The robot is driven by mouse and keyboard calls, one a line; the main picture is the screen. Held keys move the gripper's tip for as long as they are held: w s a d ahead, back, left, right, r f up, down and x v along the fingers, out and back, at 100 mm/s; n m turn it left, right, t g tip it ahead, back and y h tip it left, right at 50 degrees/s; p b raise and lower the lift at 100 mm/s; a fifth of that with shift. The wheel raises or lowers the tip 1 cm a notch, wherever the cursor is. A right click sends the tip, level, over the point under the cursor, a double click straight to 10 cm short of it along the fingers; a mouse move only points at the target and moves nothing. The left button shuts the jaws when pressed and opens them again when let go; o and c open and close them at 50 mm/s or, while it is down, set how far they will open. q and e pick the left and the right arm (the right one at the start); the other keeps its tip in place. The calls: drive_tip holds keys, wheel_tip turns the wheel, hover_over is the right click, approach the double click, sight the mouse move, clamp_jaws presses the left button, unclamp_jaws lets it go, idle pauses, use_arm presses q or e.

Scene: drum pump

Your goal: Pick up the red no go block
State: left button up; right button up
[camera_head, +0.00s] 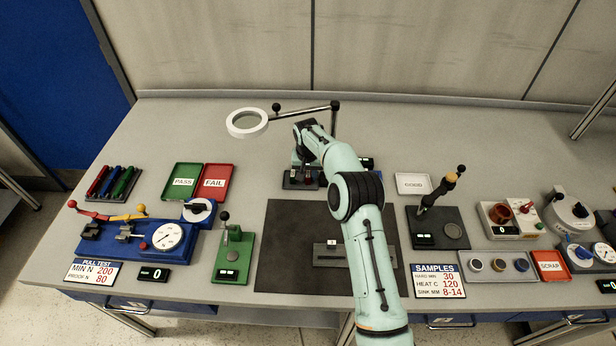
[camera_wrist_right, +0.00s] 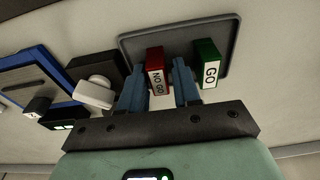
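The red NO GO block (camera_wrist_right: 155,72) stands upright in a shallow grey tray (camera_wrist_right: 190,28), with its white label facing the right wrist camera. My right gripper (camera_wrist_right: 159,80) is open, with one finger on each side of the red block. A narrow gap shows between the block and the right-hand finger; contact on the other side is unclear. The green GO block (camera_wrist_right: 207,64) stands to the right in the same tray. In the head view my right gripper (camera_head: 306,165) is over the tray area at the back centre, and the arm hides much of it. My left gripper is not in view.
A magnifier ring (camera_head: 247,123) on an arm reaches over the bench behind my right gripper. Green PASS (camera_head: 183,182) and red FAIL (camera_head: 218,183) trays lie left, a GOOD tray (camera_head: 412,184) right. A dark mat (camera_head: 285,230) lies in front.

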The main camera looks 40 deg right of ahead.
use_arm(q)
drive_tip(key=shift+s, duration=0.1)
use_arm(e)
drive_tip(key=shift+s, duration=0.1)
clamp_jaws()
